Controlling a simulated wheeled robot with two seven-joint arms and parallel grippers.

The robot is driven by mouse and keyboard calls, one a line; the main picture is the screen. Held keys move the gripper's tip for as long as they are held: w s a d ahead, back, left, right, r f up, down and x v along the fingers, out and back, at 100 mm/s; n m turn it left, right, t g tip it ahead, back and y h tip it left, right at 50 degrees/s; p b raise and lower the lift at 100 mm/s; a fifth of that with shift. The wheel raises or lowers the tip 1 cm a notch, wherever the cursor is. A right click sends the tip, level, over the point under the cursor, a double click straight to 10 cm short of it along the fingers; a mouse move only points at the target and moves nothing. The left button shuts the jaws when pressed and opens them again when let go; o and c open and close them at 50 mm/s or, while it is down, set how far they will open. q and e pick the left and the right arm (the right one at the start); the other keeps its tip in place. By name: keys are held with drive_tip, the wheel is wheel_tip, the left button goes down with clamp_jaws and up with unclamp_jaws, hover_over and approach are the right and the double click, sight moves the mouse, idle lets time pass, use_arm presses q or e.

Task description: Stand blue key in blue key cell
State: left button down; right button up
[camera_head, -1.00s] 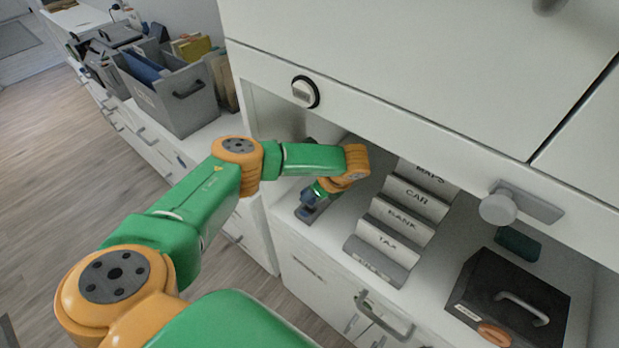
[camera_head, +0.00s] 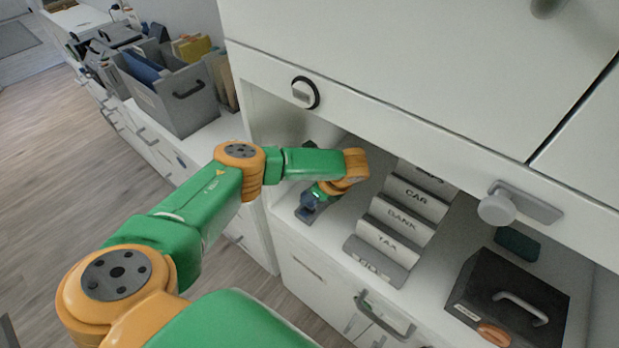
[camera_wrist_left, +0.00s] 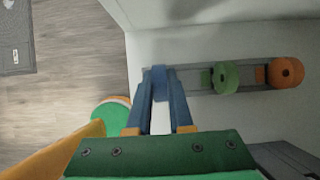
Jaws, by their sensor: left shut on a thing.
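My left gripper (camera_wrist_left: 163,75) points at the left end of a grey key rack (camera_wrist_left: 196,78) in the left wrist view. It is shut on the blue key (camera_wrist_left: 161,88), which is mostly hidden between the blue fingers. In the head view the left gripper (camera_head: 309,202) is low over the rack inside the shelf. The blue key cell is hidden behind the fingers, and I cannot tell whether the key touches it. My right gripper is not in view.
A stepped file holder (camera_head: 381,246) with labelled tabs stands right of the gripper. A black box (camera_head: 508,292) with a handle is farther right. The cabinet front (camera_head: 420,133) overhangs the shelf. A grey bin (camera_head: 177,98) stands at the left.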

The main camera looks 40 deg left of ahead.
use_arm(q)
drive_tip(key=shift+f+b, duration=0.7)
drive_tip(key=shift+f, duration=0.5)
drive_tip(key=c, duration=0.7)
unclamp_jaws()
drive_tip(key=shift+c, duration=0.2)
drive_tip(key=v, duration=0.7)
